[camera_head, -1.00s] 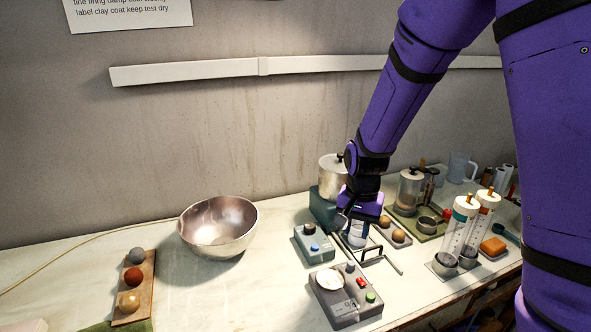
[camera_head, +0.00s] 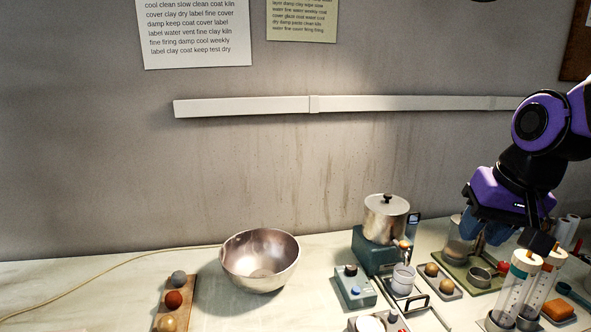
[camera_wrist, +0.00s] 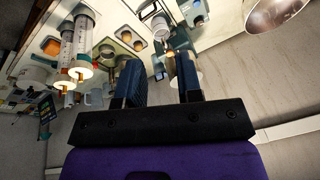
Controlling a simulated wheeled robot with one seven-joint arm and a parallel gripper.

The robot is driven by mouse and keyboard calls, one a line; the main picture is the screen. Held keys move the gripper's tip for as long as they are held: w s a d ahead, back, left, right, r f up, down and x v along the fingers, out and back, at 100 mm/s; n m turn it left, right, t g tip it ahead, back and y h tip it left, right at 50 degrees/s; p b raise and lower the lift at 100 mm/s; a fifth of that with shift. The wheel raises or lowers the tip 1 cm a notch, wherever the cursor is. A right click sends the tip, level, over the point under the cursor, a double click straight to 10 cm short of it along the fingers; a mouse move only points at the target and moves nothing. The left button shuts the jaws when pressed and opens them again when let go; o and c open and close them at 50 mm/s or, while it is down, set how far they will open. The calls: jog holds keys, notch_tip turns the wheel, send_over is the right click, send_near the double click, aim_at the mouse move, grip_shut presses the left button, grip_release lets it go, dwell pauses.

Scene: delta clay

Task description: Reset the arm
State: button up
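My purple arm shows at the right of the head view, folded back, with my gripper (camera_head: 505,235) pointing down above the right part of the worktop. In the wrist view its two blue fingers stand apart with a clear gap between them (camera_wrist: 158,65). Nothing is held between them. In the head view the gripper hides part of the green tray (camera_head: 487,283) and of the things behind it. The gripper appears clear of the worktop.
A metal bowl (camera_head: 260,262) stands mid-left, beside a board with several balls (camera_head: 173,299). A lidded pot (camera_head: 386,218) stands on a teal base. Syringe-like cylinders (camera_head: 515,290) stand upright at the right, near the gripper.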

jog(key=s+d+r+n+t+h, duration=0.1)
jog(key=s+r, duration=0.3)
jog(key=s, duration=0.5)
jog(key=shift+s+d+r+n+t, duration=0.3)
jog(key=shift+d+n+t, duration=0.1)
jog(key=shift+d+n, duration=0.1)
